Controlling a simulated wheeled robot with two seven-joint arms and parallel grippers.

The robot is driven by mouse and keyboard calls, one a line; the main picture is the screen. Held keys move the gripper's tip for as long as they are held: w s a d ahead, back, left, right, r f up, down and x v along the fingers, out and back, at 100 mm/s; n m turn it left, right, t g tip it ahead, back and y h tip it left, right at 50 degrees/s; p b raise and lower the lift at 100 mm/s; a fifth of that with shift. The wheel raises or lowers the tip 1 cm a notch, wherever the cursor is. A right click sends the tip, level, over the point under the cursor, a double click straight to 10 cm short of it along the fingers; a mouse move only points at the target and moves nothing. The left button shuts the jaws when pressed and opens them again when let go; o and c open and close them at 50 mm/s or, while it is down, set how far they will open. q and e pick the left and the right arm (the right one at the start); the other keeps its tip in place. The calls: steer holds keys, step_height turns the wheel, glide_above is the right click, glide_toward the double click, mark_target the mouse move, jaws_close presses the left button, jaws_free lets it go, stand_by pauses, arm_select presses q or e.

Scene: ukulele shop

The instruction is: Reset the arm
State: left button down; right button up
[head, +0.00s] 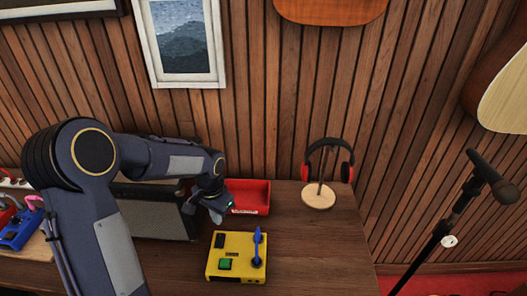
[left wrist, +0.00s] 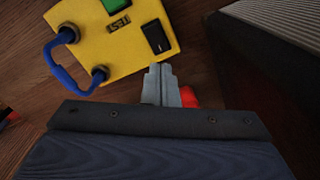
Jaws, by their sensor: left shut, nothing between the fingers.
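My left arm comes in from the left in the head view and reaches over the wooden desk (head: 305,250). My left gripper (head: 222,212) is shut and empty, above the desk just in front of the red tray (head: 250,195). In the left wrist view its fingers (left wrist: 161,85) are together, with the yellow box (left wrist: 110,45) ahead of them. The yellow box, also in the head view (head: 222,250), has a green button, a black switch and a blue cable looped between two sockets. The gripper is apart from the box. My right gripper does not show.
A dark amplifier-like case (head: 160,215) stands behind my left arm. Headphones (head: 333,150) hang on a wooden stand (head: 318,196) at the back right. A microphone (head: 490,175) on a stand is at the right. The desk's right front is clear.

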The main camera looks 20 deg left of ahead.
arm_select(q)
steer(key=shift+r, duration=0.1)
steer(key=s+d+r+n+t+h, duration=0.2)
steer(key=s+r, duration=0.4)
steer(key=s, duration=0.5)
steer(key=s+d+r+n+t+h, duration=0.1)
steer(key=s+d+r+n+t, duration=0.2)
steer(key=s, duration=0.8)
step_height(320, 180, up, 4)
steer(key=shift+d+r+t+h, duration=0.15)
steer(key=shift+d+t+h, duration=0.2)
steer(key=shift+d, duration=0.8)
steer(key=shift+s, duration=0.1)
steer(key=w+a+f+g+y+b, duration=0.1)
steer(key=w+a+f+y+b, duration=0.1)
steer(key=w+b, duration=0.5)
steer(key=w+a+f+n+g+y+b, duration=0.1)
steer(key=w+a+f+b, duration=0.3)
steer(key=w+b, duration=0.4)
steer(key=w+y, duration=0.1)
steer(key=w, duration=0.2)
steer(key=shift+w+a+f, duration=0.15)
steer(key=shift+w+a, duration=0.1)
steer(key=shift+w, duration=0.15)
